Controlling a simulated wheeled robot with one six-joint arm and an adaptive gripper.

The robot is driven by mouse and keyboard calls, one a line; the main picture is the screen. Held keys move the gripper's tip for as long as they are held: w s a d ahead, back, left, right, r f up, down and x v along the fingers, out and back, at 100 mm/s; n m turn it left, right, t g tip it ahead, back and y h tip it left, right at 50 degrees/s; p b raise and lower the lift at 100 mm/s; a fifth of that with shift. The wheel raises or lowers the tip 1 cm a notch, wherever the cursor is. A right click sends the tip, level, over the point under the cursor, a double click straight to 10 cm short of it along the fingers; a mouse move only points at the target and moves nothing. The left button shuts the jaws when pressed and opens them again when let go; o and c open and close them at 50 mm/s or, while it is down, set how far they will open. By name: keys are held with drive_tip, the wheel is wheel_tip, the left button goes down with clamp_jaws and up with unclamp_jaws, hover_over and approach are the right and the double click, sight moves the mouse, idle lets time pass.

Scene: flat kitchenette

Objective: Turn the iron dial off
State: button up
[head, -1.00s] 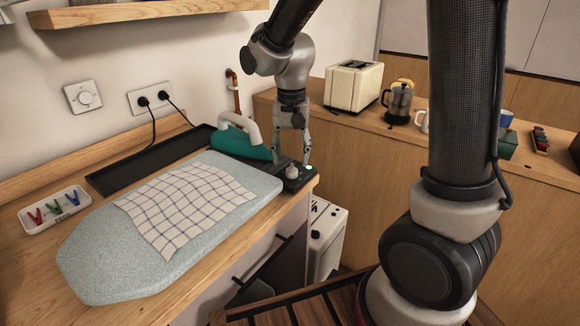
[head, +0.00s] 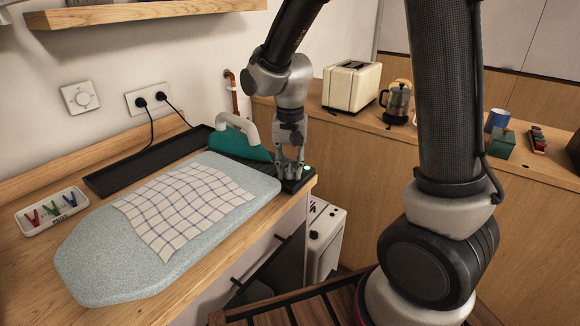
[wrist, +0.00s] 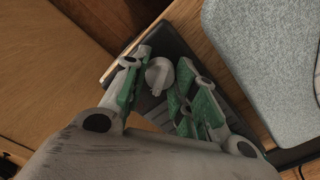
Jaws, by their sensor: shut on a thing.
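The iron dial (wrist: 159,76) is a pale grey knob on a dark panel (wrist: 176,38) in the wrist view. My gripper (wrist: 163,62) has its green-padded fingers on either side of the knob and is shut on it. In the head view, my gripper (head: 289,174) points down at the dark panel at the counter's right end, and its fingers hide most of the dial. A small green light (head: 307,168) glows on the panel beside the fingers. The teal iron (head: 238,147) with a white handle rests just left of my gripper.
An ironing board (head: 95,257) with a checked cloth (head: 185,205) covers much of the counter. A clothes-peg tray (head: 54,211) lies at left. Two plugs sit in the wall socket (head: 148,98). A toaster (head: 350,86) and coffee press (head: 397,103) stand on the right counter.

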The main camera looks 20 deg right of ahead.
sight(290, 167)
drive_tip(key=shift+n, duration=0.4)
drive_tip(key=n, duration=1.1)
idle(0.7)
drive_tip(key=o, duration=1.1)
drive_tip(key=shift+c, duration=0.2)
wheel_tip(290, 167, up, 12)
